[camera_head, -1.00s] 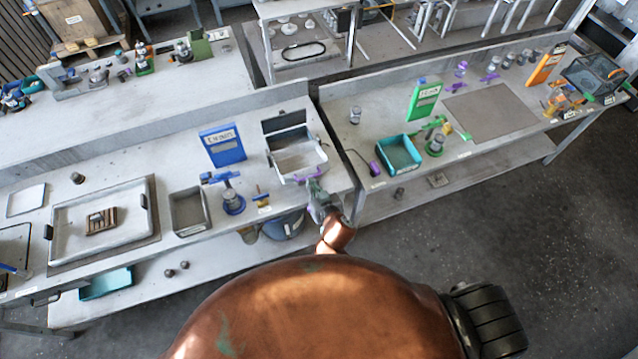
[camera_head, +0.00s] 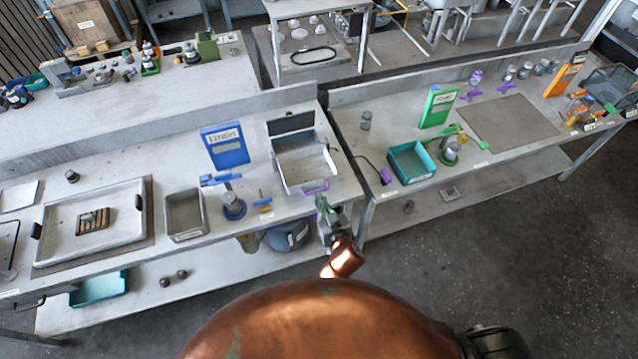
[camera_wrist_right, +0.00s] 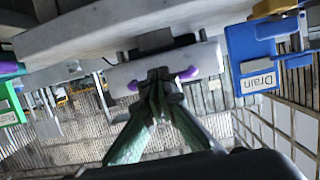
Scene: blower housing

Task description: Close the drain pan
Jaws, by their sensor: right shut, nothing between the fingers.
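The drain pan (camera_head: 303,172) is a pale, shallow box on the left bench, right of the blue Drain sign (camera_head: 225,145). A dark panel (camera_head: 291,123) stands at its back. A purple handle (camera_head: 315,187) is on its front edge. My right gripper (camera_head: 321,203) is at the bench's front edge, close in front of the handle. In the right wrist view, the green-fingered right gripper (camera_wrist_right: 157,84) is shut and empty. Its tips overlap the middle of the purple handle (camera_wrist_right: 188,74), hiding part of it; I cannot tell whether they touch. My left gripper is not in view.
A blue clamp (camera_head: 233,204) and a grey bin (camera_head: 184,214) stand left of the pan. A second bench to the right holds a teal bin (camera_head: 411,162) and a green sign (camera_head: 438,106). A blue round container (camera_head: 287,236) sits on the lower shelf.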

